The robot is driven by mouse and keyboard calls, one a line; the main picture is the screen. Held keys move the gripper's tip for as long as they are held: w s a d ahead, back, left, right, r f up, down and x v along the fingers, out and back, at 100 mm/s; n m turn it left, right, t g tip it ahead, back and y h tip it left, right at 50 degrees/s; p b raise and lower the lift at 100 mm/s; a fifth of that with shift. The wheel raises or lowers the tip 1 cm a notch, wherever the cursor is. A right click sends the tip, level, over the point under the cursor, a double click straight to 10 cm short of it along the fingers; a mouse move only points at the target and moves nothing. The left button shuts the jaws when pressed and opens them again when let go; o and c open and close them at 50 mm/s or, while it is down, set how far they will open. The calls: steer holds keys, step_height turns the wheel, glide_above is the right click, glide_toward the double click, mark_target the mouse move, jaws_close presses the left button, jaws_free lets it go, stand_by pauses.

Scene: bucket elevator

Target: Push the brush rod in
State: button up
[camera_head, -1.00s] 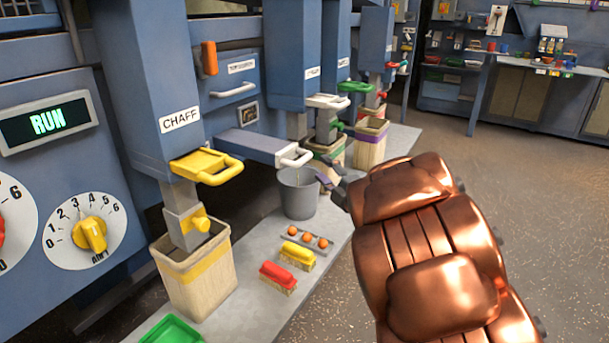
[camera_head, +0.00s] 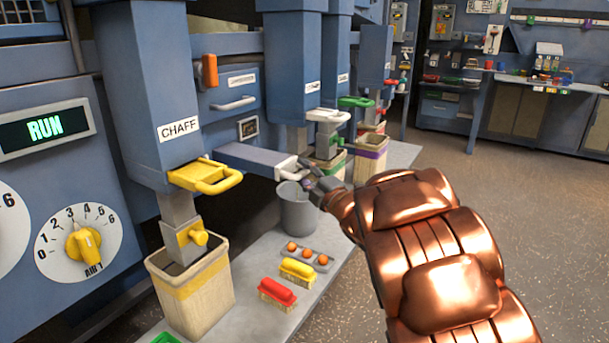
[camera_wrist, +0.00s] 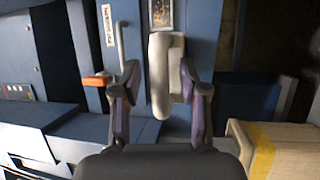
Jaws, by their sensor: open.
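The brush rod appears to be the grey bar (camera_head: 248,158) that sticks out of the machine front, with a pale handle (camera_head: 288,168) on its outer end. My gripper (camera_head: 308,178) is at this handle, its fingers open. In the wrist view the pale handle (camera_wrist: 163,85) lies between the spread fingers of my gripper (camera_wrist: 157,82), closer to the right finger. I cannot tell whether a finger touches it. The far part of the bar is hidden in the wrist view.
A grey bucket (camera_head: 298,210) stands just below the handle. The yellow CHAFF slide handle (camera_head: 206,176) is to the left, above a wooden bin (camera_head: 195,295). Red (camera_head: 277,290) and yellow (camera_head: 298,270) brushes lie on the ledge. Open floor is at the right.

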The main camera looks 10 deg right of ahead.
steer(key=shift+w, duration=0.25)
jaws_close()
stand_by(0.6)
